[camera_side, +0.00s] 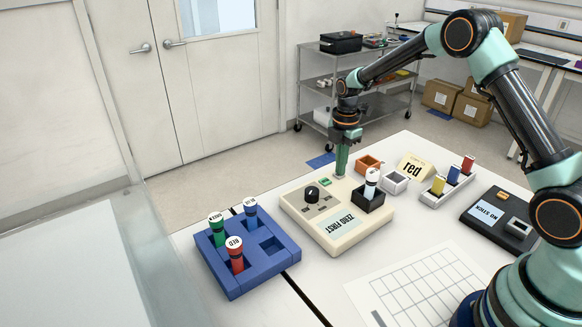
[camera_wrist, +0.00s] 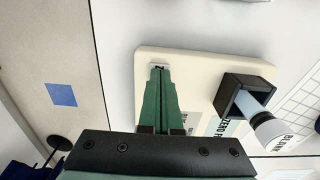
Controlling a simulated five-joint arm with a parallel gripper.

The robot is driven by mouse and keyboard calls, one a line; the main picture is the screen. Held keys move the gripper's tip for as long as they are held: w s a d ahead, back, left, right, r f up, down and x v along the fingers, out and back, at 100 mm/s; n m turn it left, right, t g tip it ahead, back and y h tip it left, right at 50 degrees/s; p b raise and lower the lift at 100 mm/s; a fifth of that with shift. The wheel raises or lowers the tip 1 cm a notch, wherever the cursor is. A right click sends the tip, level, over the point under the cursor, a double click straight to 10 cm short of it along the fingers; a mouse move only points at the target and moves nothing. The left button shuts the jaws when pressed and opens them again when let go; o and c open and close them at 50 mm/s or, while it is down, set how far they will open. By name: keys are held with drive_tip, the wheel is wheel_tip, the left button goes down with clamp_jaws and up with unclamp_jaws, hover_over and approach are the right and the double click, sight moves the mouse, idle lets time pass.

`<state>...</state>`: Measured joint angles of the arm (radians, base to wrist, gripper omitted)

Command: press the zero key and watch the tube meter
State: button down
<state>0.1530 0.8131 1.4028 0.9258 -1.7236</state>
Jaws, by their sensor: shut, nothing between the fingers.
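The cream tube meter (camera_side: 355,243) stands on the table with a black knob (camera_side: 311,193), a small green panel (camera_side: 325,182) and a "ZERO FIRST" label. A white-capped tube marked BLANK (camera_wrist: 272,130) sits in its black well (camera_wrist: 232,95); the tube also shows in the side view (camera_side: 372,184). My gripper (camera_side: 341,174) points down at the meter's far edge, shut and empty. In the wrist view my green fingers (camera_wrist: 160,70) end over a small white-and-dark patch on the meter. The fingertips mostly cover it, and I cannot tell whether they touch it.
A blue rack (camera_side: 262,270) with green, blue and red tubes stands left of the meter. A gridded sheet (camera_side: 415,290) lies in front.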

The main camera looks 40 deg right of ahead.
drive_tip(key=shift+s+f, duration=0.1)
drive_tip(key=shift+f, duration=0.9)
wheel_tip(320, 180, up, 15)
drive_tip(key=shift+w, duration=0.35)
drive_tip(key=shift+r, duration=0.15)
drive_tip(key=s+a+r+m+t, duration=0.3)
drive_tip(key=s+a+r+m, duration=0.2)
drive_tip(key=s+r+m, duration=0.45)
drive_tip(key=s+a+f+m+t, duration=0.1)
drive_tip(key=s+m, duration=0.3)
drive_tip(key=s, duration=0.2)
drive_tip(key=s+a+f+m+t, duration=0.1)
drive_tip(key=s+m, duration=0.3)
drive_tip(key=s, duration=0.2)
drive_tip(key=shift+a+f+t, duration=0.3)
